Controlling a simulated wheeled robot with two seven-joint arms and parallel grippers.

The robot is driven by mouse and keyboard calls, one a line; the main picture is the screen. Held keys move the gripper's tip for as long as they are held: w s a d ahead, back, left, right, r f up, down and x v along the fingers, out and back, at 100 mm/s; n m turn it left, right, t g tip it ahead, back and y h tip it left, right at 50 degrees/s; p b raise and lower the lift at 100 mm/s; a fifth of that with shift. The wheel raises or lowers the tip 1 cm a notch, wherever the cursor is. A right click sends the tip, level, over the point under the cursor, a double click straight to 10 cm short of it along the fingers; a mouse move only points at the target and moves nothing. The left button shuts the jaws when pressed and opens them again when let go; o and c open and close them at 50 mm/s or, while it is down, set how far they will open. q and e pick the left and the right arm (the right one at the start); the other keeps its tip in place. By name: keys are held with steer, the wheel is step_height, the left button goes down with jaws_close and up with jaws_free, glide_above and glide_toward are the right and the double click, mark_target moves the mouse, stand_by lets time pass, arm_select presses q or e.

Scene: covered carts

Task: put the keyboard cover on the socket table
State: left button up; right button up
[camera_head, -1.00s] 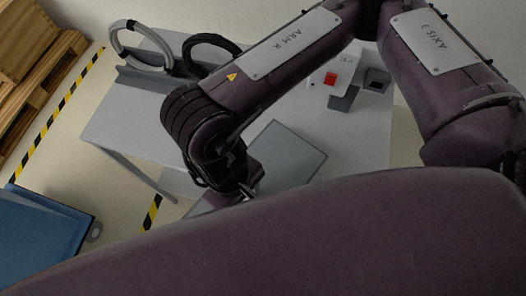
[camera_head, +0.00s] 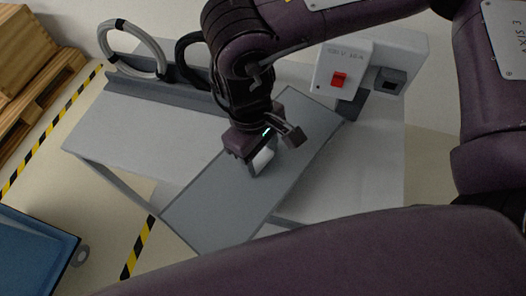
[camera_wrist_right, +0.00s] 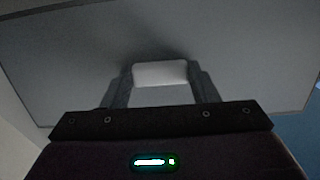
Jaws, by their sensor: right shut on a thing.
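The keyboard cover, a flat dark-grey panel (camera_head: 215,205) with a pale handle (camera_head: 263,159), lies slanted across the middle of the head view. My right gripper (camera_head: 268,148) is shut on the handle, which also shows between its fingers in the right wrist view (camera_wrist_right: 160,73). The panel hides part of the light-grey socket table (camera_head: 372,165) below it. A white box with a red switch (camera_head: 338,80) and a dark socket (camera_head: 389,82) stand at the table's back right. I cannot tell whether the panel touches the table. My left gripper is not in view.
A grey ring (camera_head: 134,50) and a black ring stand in a dark rack (camera_head: 155,88) at the back left. The table's left part (camera_head: 135,125) is bare. A blue cart (camera_head: 35,245) is at lower left, with wooden pallets (camera_head: 25,45) behind.

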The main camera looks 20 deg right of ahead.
mark_target(263, 157)
steer(key=shift+w+d+f, duration=0.1)
steer(key=shift+w+d, duration=0.3)
steer(key=shift+w, duration=0.25)
steer(key=shift+f, duration=1.7)
steer(key=shift+f, duration=0.2)
steer(key=o, duration=1.1)
steer(key=r, duration=0.8)
steer(key=w+a+r, duration=0.1)
steer(key=r, duration=0.3)
steer(key=shift+w+r+p, duration=0.1)
steer(key=shift+r+p, duration=0.05)
steer(key=shift+p, duration=0.25)
